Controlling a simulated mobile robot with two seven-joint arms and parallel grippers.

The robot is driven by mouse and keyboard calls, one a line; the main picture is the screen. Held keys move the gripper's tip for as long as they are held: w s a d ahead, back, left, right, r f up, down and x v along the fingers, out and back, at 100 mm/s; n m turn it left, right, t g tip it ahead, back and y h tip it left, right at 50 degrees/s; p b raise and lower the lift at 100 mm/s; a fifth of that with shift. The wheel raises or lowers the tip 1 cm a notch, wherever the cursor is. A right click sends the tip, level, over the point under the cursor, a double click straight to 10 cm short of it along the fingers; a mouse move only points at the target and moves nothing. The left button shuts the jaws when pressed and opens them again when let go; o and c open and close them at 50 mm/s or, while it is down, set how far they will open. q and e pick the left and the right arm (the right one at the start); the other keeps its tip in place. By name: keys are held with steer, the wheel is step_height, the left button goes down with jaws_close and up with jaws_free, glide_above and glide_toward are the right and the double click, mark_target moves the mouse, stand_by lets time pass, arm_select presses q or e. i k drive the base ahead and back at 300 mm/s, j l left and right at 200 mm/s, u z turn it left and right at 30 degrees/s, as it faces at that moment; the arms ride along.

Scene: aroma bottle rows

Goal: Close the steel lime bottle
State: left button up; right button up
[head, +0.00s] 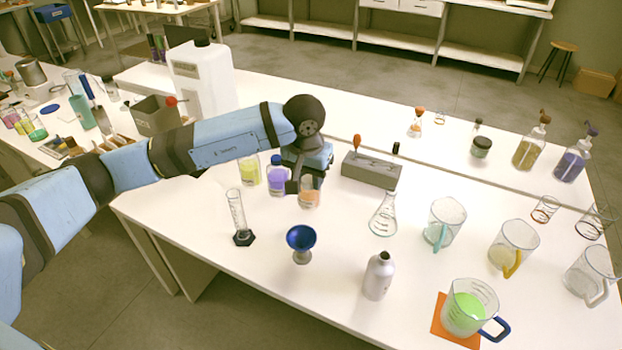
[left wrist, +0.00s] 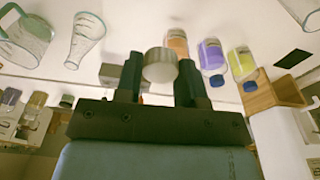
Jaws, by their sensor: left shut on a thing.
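A silver steel bottle (head: 377,280) stands upright at the front middle of the table. My left gripper (head: 297,178) is above the table, behind and to the left of this bottle, near the row of coloured bottles. In the left wrist view the gripper (left wrist: 160,80) is shut on a round, pale grey cap (left wrist: 160,64) held between its two dark fingers. My right gripper is not in view.
Close to the gripper stand a yellow bottle (head: 250,172), a purple bottle (head: 277,181) and an orange bottle (head: 309,194). A blue goblet (head: 301,239), a conical flask (head: 383,218) and a pitcher of green liquid (head: 466,310) surround the steel bottle. A grey block (head: 371,174) lies behind.

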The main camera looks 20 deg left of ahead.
mark_target(381, 267)
steer(key=z, duration=1.25)
steer(key=k+j, duration=0.1)
steer(key=j, duration=0.35)
steer(key=k+j, duration=0.1)
steer(key=j, duration=0.35)
steer(key=k+j, duration=0.1)
steer(key=j, duration=0.35)
steer(key=k+j, duration=0.15)
steer(key=j, duration=0.3)
